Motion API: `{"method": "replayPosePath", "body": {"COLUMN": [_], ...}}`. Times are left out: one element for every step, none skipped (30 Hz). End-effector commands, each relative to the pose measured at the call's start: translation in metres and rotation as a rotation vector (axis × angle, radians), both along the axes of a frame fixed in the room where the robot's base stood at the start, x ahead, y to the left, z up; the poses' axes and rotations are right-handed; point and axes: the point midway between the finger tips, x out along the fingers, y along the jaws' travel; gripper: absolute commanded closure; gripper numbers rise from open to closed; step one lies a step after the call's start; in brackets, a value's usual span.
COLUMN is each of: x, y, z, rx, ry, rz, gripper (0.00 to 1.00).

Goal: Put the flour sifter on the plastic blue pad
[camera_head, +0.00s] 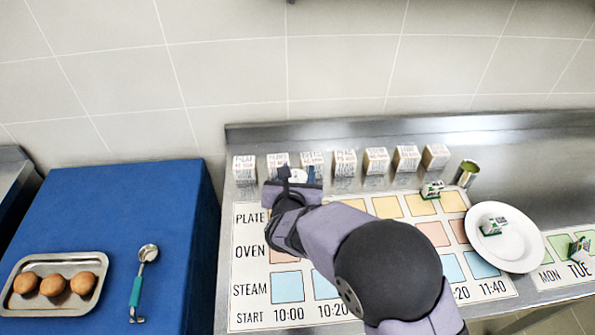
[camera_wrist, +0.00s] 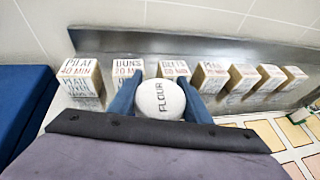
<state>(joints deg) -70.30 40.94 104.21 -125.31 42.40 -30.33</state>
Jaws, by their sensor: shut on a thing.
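My gripper (camera_head: 292,184) is at the upper left of the printed chart, just in front of the row of boxes. In the wrist view its two fingers (camera_wrist: 160,100) are shut on a round white thing lettered FLOUR (camera_wrist: 160,97), which I take as the flour sifter. In the head view only a small white part of the sifter (camera_head: 298,175) shows. The blue pad (camera_head: 100,205) is the wide blue surface at the left, apart from the gripper. Its edge also shows at the left of the wrist view (camera_wrist: 22,105).
On the pad are a metal tray (camera_head: 88,259) of brown round items and a green-handled scoop (camera_head: 137,285). Labelled boxes (camera_head: 376,160) stand along the back. The pad's back is clear.

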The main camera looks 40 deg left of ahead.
Motion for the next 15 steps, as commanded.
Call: {"method": "replayPosePath", "body": {"x": [0.0002,0.0001,0.0002,0.0002,0.0002,0.0002,0.0002,0.0002,0.0001,0.0002,0.0002,0.0002,0.0002,0.0001,0.0001], "y": [0.0004,0.0005,0.0005,0.0005,0.0005,0.0005,0.0005,0.0005,0.0005,0.0005,0.0005,0.0005,0.0005,0.0003,0.0003], "z": [-0.0001,-0.0002,-0.0001,0.0,0.0,0.0,0.0,-0.0002,-0.0009,-0.0017,-0.0026,-0.0034,-0.004,-0.0031,-0.0029], "rx": [0.001,0.001,0.002,0.003,0.002,0.002,0.002,0.002,0.002,0.002,0.002,0.003,0.002,0.001,0.001], "ry": [-0.002,-0.001,-0.001,-0.002,-0.001,-0.001,-0.001,-0.001,-0.001,-0.001,-0.001,-0.002,-0.002,0.0,-0.001], "rz": [0.0,0.001,0.001,0.001,0.001,0.001,0.001,0.001,0.001,0.001,0.001,0.001,0.0,0.0,0.0], "gripper": [0.82,0.82,0.82,0.82,0.82,0.82,0.82,0.82,0.82,0.82,0.82,0.82,0.82,0.49,0.39]}}
